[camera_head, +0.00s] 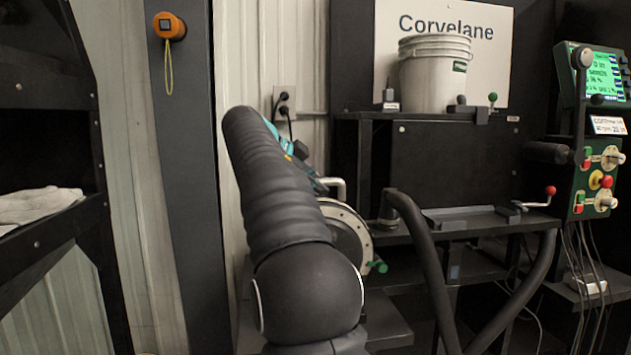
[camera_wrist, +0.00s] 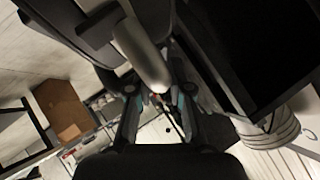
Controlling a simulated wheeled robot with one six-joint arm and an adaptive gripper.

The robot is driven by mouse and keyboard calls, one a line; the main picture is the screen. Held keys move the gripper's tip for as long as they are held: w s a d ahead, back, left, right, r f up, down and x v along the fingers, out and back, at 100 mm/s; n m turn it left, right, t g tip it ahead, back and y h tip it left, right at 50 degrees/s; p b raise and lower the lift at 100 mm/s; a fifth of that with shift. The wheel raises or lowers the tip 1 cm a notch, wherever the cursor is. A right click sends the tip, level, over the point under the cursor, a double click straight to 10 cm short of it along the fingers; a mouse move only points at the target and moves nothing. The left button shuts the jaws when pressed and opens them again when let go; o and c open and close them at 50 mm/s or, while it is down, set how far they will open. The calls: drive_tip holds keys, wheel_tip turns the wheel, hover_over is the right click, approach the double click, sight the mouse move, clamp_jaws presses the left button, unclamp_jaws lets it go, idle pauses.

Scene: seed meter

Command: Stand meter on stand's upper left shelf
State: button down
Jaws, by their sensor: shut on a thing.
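The meter (camera_head: 347,238) shows in the head view as a round pale-rimmed disc with a green knob, partly hidden behind my arm. A light grey bar handle (camera_head: 336,184) stands out above it. In the wrist view my gripper (camera_wrist: 158,92) is shut on this grey handle (camera_wrist: 146,52), with a dark body around it. In the head view my arm hides most of the gripper. The black stand (camera_head: 455,160) is at the right of the meter, with an upper shelf and a lower one. Whether the meter touches the stand cannot be told.
A white bucket (camera_head: 435,75) stands on the upper shelf. A grey tray (camera_head: 465,218) and a red-knobbed lever (camera_head: 548,192) are on the lower shelf. Thick black hoses (camera_head: 415,240) rise in front. A green control panel (camera_head: 597,175) is at far right, a rack with gloves (camera_head: 38,205) at left.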

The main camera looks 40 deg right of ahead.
drive_tip(key=shift+r, duration=0.3)
drive_tip(key=c, duration=1.5)
unclamp_jaws()
drive_tip(key=shift+f, duration=0.3)
drive_tip(key=o, duration=0.4)
drive_tip(key=shift+a+r, duration=0.1)
drive_tip(key=v, duration=1.2)
drive_tip(key=shift+p, duration=0.3)
